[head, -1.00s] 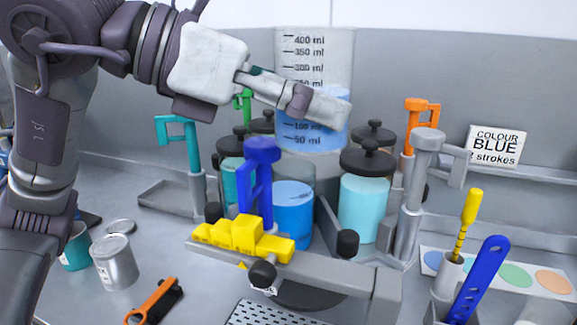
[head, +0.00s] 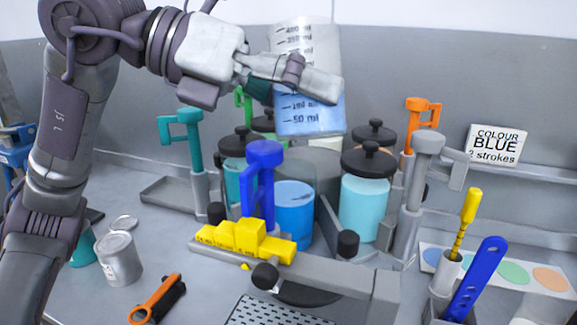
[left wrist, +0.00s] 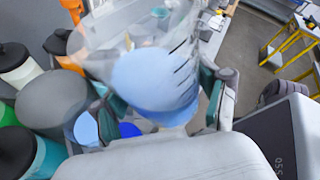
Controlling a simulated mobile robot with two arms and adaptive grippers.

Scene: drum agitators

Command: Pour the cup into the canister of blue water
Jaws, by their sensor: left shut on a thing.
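The cup is a clear measuring beaker (head: 309,120) with dark volume marks and blue liquid in its lower part. My left gripper (head: 306,80) is shut on it and holds it in the air, leaning slightly. In the left wrist view the beaker (left wrist: 150,75) sits between the fingers of the left gripper (left wrist: 160,105). The canister of blue water (head: 294,213) stands without a lid in the rack, below the beaker and apart from it. Part of its rim is hidden behind the blue pump handle. My right gripper is not in view.
A lidded cyan canister (head: 364,205) stands to the right of the blue one. A blue handle (head: 263,170), a teal handle (head: 181,128) and an orange handle (head: 420,120) rise around the rack. Yellow blocks (head: 245,238) lie in front. A metal can (head: 118,260) stands at left.

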